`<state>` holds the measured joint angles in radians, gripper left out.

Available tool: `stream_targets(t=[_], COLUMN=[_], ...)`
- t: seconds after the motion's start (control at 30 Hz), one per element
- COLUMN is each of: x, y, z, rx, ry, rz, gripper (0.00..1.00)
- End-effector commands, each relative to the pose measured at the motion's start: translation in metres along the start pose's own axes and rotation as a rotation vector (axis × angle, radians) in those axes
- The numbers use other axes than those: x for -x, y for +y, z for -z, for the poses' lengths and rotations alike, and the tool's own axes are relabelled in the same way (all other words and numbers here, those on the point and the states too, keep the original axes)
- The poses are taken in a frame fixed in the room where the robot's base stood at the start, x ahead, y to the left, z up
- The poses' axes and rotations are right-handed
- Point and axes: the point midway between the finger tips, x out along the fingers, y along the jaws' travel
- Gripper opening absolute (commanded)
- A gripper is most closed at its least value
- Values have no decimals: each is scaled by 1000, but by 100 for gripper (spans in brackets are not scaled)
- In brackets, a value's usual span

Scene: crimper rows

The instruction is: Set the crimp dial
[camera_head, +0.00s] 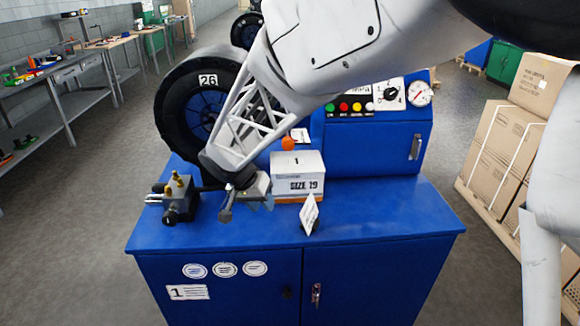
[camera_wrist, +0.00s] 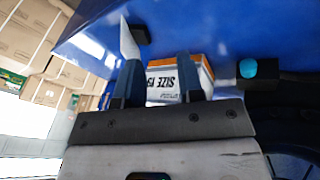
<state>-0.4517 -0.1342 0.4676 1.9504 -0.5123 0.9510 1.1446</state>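The blue crimper (camera_head: 375,150) has a panel at its upper right. A white plate there carries a black dial knob (camera_head: 391,94), beside a round gauge (camera_head: 419,93); the dial's setting is too small to read. A white box marked "SIZE 19" (camera_head: 297,172) stands on the blue bench top. My gripper (camera_head: 247,203) hangs over the bench left of the box, well away from the dial. In the wrist view my gripper's two fingers (camera_wrist: 160,75) stand apart with nothing held, and the box (camera_wrist: 160,82) shows upside down beyond them.
A black fitting with brass parts (camera_head: 178,198) sits at the bench's left. A small white card (camera_head: 310,214) stands in front of the box. A black wheel marked 26 (camera_head: 180,110) is behind. Cartons (camera_head: 500,140) stack at the right. The front right bench top is clear.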

Motion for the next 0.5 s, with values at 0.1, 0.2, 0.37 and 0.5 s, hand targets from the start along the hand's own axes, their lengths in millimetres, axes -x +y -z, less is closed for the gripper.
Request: stream_targets(t=[0.1, 0.2, 0.37, 0.5], x=[-3, -3, -3, -4], y=[-10, -11, -11, -10], z=[0, 0, 0, 1], rx=[-6, -8, -8, -8], ry=[6, 8, 8, 8], rz=[-6, -7, -6, -6], gripper=[35, 35, 35, 35])
